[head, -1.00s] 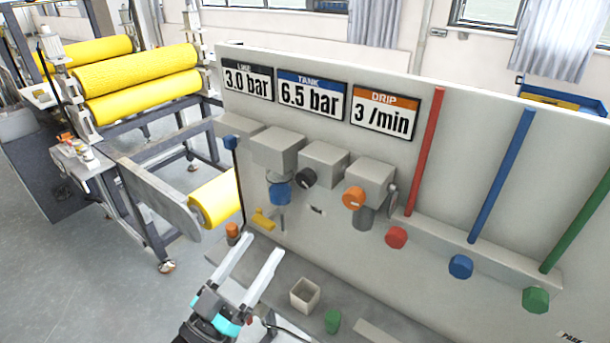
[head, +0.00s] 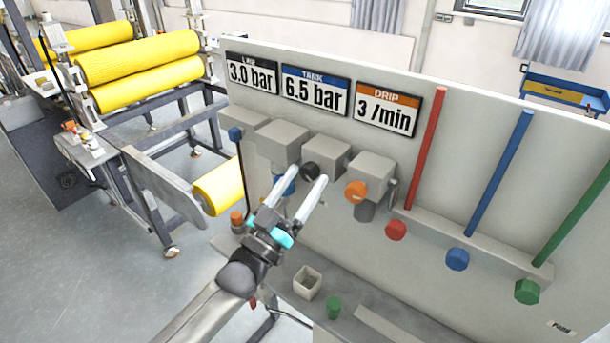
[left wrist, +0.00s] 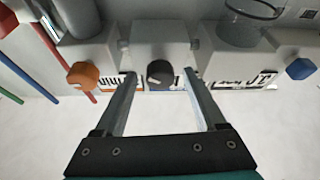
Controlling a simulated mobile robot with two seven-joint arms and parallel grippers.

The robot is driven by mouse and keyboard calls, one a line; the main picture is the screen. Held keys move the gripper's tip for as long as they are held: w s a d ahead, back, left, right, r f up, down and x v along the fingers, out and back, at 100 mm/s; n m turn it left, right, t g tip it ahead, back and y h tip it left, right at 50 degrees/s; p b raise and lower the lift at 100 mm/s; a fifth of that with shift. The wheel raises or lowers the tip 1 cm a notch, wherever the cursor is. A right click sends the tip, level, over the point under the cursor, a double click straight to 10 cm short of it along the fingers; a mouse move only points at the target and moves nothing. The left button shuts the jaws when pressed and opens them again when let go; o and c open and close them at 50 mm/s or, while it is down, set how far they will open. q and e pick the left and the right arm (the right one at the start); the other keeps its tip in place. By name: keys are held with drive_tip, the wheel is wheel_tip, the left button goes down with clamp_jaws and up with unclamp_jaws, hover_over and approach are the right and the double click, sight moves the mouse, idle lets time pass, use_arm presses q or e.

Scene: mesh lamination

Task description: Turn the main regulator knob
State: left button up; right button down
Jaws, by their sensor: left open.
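The black knob (head: 310,172) sits on the front of a grey block on the panel, between a blue bowl and an orange knob (head: 357,191); I take it as the main regulator knob. In the left wrist view the black knob (left wrist: 160,73), with a pale pointer mark, lies between my fingertips. My left gripper (head: 306,176) is open and empty, its two pale fingers pointing at the knob. The gripper also shows in the left wrist view (left wrist: 160,84). How far the tips are from the knob is hard to tell. My right gripper is not in view.
Signs above read LINE 3.0 bar (head: 252,73), TANK 6.5 bar (head: 315,90) and DRIP 3 /min (head: 387,108). Red (head: 396,229), blue (head: 457,259) and green (head: 527,291) knobs are to the right.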

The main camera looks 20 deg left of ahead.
use_arm(q)
drive_tip(key=shift+w+d+r, duration=0.15)
drive_tip(key=shift+w+r, duration=0.05)
drive_tip(key=shift+w, duration=0.25)
clamp_jaws()
idle(0.4)
